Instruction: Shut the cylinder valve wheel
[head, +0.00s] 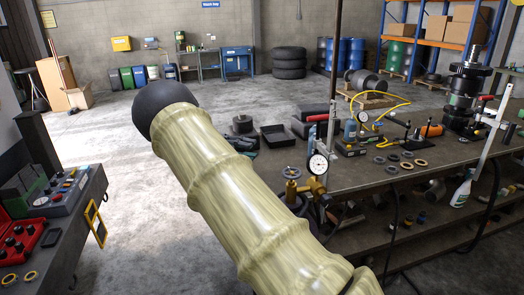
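A small dark, round handwheel (291,172) shows just right of centre. It is by a brass valve fitting (314,186) with a white-faced pressure gauge (318,164) above it. I take this to be the cylinder valve wheel. What lies below the fitting is largely hidden behind a large pale, ringed link of my arm, so I cannot make out a cylinder body. How far the wheel is turned cannot be told. My gripper is not in view.
A long dark workbench (372,178) with tools, rings and a yellow hose runs along the right. A spray bottle (462,188) stands on its lower shelf. A cart with a red toolbox (22,240) is at the lower left. Open concrete floor (120,205) lies between them.

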